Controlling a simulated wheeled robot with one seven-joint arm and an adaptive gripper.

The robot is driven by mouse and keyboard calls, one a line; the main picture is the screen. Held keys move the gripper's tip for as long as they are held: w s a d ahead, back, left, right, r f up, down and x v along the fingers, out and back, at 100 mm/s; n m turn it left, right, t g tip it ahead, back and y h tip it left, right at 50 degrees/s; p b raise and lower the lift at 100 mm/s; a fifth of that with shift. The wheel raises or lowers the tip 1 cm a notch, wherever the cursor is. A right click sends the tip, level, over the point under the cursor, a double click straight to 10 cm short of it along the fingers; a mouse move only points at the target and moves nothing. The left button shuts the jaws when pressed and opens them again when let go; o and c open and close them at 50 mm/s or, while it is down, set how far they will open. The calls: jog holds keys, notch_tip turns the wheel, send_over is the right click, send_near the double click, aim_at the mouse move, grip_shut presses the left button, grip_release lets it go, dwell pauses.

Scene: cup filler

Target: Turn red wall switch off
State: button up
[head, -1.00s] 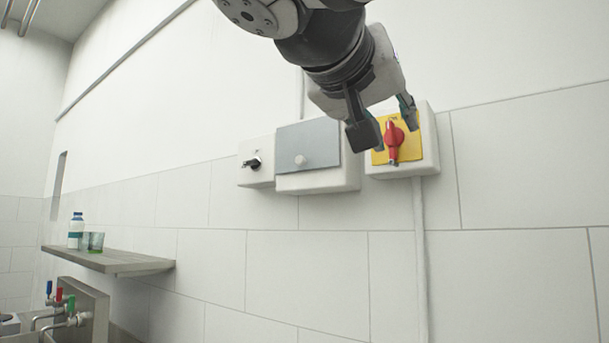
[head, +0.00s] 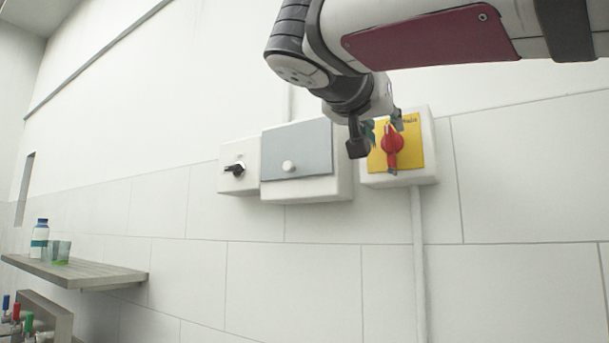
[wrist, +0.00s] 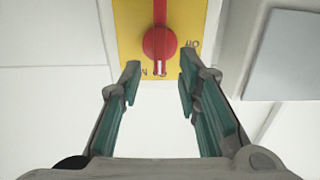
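The red switch (head: 392,143) is a rotary knob on a yellow plate (head: 418,155), fixed to a white wall box. Its handle stands about upright in the head view. In the wrist view the red knob (wrist: 160,43) lies just beyond my fingertips, roughly centred between them, with its handle along the picture's vertical and lettering on the plate near it. My gripper (head: 376,138) is in front of the switch box in the head view. In the wrist view my gripper (wrist: 157,80) is open, its two fingers apart and nothing between them.
A grey-fronted box (head: 297,150) with a round knob is left of the switch box. A smaller white box (head: 238,168) with a black switch is further left. Coloured taps are below. A conduit runs down the wall.

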aim_at(388, 131)
jog(key=shift+x, duration=1.7)
grip_shut()
jog(key=shift+s, duration=0.1)
